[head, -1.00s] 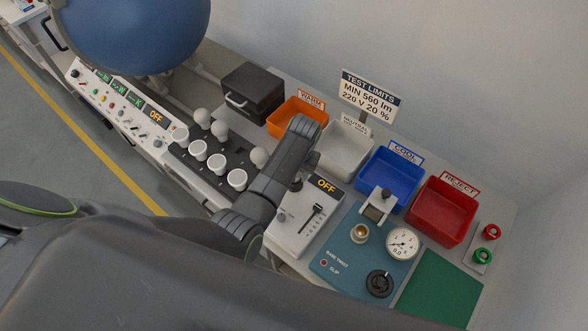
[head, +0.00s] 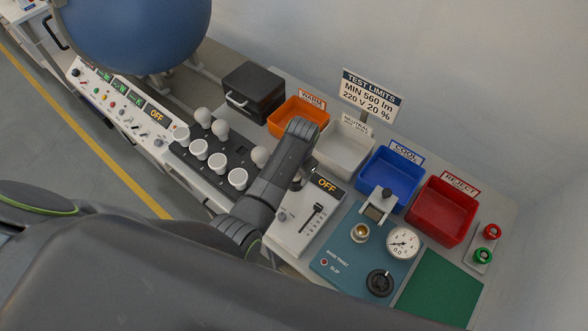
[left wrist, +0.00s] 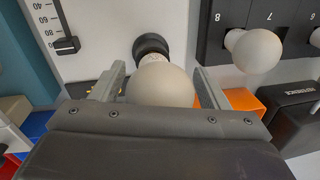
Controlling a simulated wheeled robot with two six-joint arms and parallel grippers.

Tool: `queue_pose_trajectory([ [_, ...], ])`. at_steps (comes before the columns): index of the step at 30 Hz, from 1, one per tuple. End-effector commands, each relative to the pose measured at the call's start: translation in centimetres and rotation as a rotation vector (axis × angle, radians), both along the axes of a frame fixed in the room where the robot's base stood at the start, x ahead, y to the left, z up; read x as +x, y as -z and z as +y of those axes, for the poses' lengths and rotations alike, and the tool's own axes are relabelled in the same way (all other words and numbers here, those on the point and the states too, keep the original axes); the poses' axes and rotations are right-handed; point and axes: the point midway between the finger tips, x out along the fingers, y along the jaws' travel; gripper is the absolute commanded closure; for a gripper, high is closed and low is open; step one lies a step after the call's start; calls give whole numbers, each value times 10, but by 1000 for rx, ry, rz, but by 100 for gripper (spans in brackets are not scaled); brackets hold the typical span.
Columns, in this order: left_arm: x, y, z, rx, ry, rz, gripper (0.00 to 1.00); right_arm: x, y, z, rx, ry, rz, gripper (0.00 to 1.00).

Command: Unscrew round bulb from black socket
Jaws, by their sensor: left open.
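The round bulb (left wrist: 160,86) is frosted white and sits in the black socket (left wrist: 151,44) on a white panel, in the left wrist view. My left gripper (left wrist: 157,84) is open, with one finger on each side of the bulb. I cannot tell whether either finger touches the glass. In the head view my left arm lies over the white unit marked OFF and hides the bulb and the gripper's fingers. My right gripper is not in view.
A rack (head: 205,160) with several bulbs stands left of my arm. Behind are an orange bin (head: 293,121), a grey bin (head: 342,148), a blue bin (head: 386,180) and a red bin (head: 438,214). A teal panel (head: 337,248) with a gauge lies to the right.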

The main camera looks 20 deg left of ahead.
Motion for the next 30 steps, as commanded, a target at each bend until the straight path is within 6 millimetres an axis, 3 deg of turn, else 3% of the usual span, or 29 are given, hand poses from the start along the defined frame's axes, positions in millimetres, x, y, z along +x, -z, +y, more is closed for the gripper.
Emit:
queue_pose_trajectory([
  [30,5,0,0,1,1120,-1,31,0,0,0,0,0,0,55],
])
